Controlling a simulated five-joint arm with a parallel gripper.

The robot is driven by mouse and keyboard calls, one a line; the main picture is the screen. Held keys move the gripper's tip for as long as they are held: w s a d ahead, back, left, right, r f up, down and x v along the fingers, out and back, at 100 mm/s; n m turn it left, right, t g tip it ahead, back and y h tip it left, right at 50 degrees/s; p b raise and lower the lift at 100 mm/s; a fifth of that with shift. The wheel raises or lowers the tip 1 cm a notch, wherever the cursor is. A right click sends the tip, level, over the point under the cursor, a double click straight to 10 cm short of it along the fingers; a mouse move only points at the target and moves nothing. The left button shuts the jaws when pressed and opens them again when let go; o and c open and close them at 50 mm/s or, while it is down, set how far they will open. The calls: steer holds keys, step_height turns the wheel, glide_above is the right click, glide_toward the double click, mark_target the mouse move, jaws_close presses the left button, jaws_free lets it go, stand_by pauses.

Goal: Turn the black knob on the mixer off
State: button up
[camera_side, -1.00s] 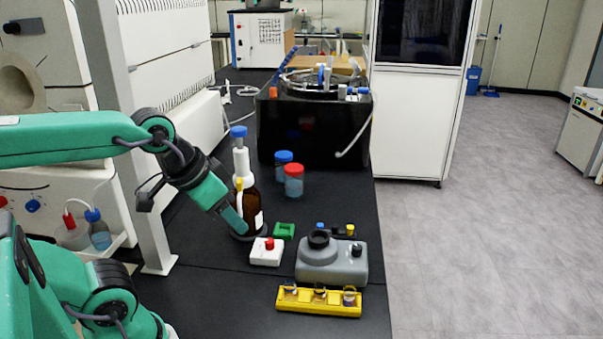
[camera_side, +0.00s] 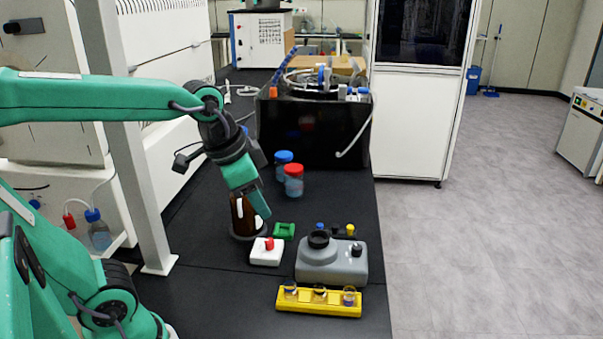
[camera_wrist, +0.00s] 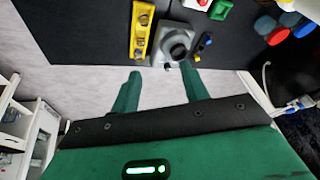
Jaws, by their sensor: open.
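The grey mixer (camera_side: 330,262) stands on the black bench, with a dark round cup on top. Its black knob (camera_side: 357,250) is at the right end in the side view. In the wrist view the mixer (camera_wrist: 172,45) lies just beyond my fingers, and the knob (camera_wrist: 167,66) shows small at its near edge, between the fingertip lines. My gripper (camera_side: 261,208) is tilted downward in the air, left of and above the mixer, in front of the brown bottle. In the wrist view my gripper (camera_wrist: 161,70) is open and empty. The knob's setting is too small to read.
A yellow rack with vials (camera_side: 318,301) stands in front of the mixer. A white box with a red knob (camera_side: 267,251) and a green block (camera_side: 284,231) are to its left. The brown bottle (camera_side: 243,222) and jars (camera_side: 293,180) stand farther back. Small capped items (camera_side: 350,230) sit behind the mixer.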

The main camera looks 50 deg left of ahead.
steer(key=w+d+f+m+g, duration=0.2)
steer(key=w+m, duration=0.5)
steer(key=w, duration=0.5)
steer(key=m+g, duration=0.2)
steer(key=m, duration=0.6)
glide_above(357, 247)
steer(key=shift+f, duration=4.9)
steer(key=shift+f, duration=0.15)
steer(key=shift+f, duration=3.8)
jaws_close()
